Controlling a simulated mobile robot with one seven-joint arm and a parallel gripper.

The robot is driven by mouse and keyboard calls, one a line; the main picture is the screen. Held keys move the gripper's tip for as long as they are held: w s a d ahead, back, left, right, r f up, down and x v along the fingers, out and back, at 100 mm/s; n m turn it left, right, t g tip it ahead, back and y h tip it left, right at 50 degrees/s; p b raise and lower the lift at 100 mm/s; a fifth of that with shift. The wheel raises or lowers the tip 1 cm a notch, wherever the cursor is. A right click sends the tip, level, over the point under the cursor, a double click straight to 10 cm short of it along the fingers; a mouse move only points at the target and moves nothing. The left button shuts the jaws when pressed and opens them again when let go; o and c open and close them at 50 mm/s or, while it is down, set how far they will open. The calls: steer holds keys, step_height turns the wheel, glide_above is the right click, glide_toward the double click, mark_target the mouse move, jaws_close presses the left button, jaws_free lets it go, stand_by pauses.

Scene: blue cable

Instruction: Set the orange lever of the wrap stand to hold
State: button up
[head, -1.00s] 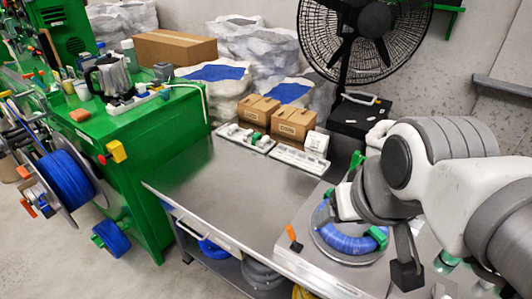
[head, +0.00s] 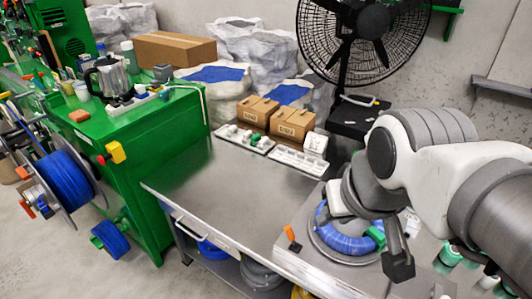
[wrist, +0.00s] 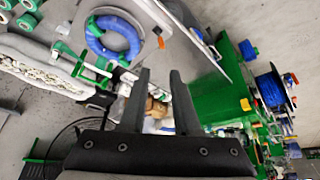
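The orange lever (head: 292,239) sticks up at the left front of the wrap stand (head: 310,262), left of the blue cable coil (head: 345,243). The lever also shows small and blurred in the wrist view (wrist: 160,42), above the fingertips and right of the coil (wrist: 112,38). Its setting cannot be read. My gripper (head: 399,266) is to the right of the lever in the head view, apart from it. In the wrist view, its two dark fingers (wrist: 161,75) are spread with nothing held between them. My arm hides part of the stand's right side.
The steel table (head: 215,200) is clear at its left and middle. White trays (head: 300,163) and cardboard boxes (head: 275,118) stand at its back. A green machine (head: 150,140) is at the left, a large black fan (head: 365,35) behind. Green spools (head: 450,255) lie at the right.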

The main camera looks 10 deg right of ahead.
steer(key=shift+w+a+f+g+b, duration=0.1)
steer(key=shift+w+f+g+b, duration=0.25)
steer(key=shift+f, duration=0.25)
steer(key=shift+w+f+g+b, duration=0.3)
steer(key=shift+w+f, duration=0.1)
steer(key=shift+f, duration=0.2)
jaws_close()
steer(key=w+a+f+n+g+h+b, duration=0.3)
steer(key=w+f+b, duration=0.35)
steer(key=f, duration=0.65)
steer(key=w+f+g+h+b, duration=0.5)
steer(key=w+f, duration=0.3)
steer(key=f, duration=0.5)
steer(key=w+a+f+n+t+h+b, duration=0.2)
steer(key=w+a+f+t+h+b, duration=0.1)
steer(key=a+f+t+h+b, duration=0.1)
steer(key=w+a+f+n+t+h+b, duration=0.3)
steer(key=a+f+t+h, duration=0.4)
steer(key=a, duration=0.3)
steer(key=shift+a+f+b, duration=0.4)
steer(key=shift+f+b, duration=0.35)
steer(key=shift+f, duration=0.15)
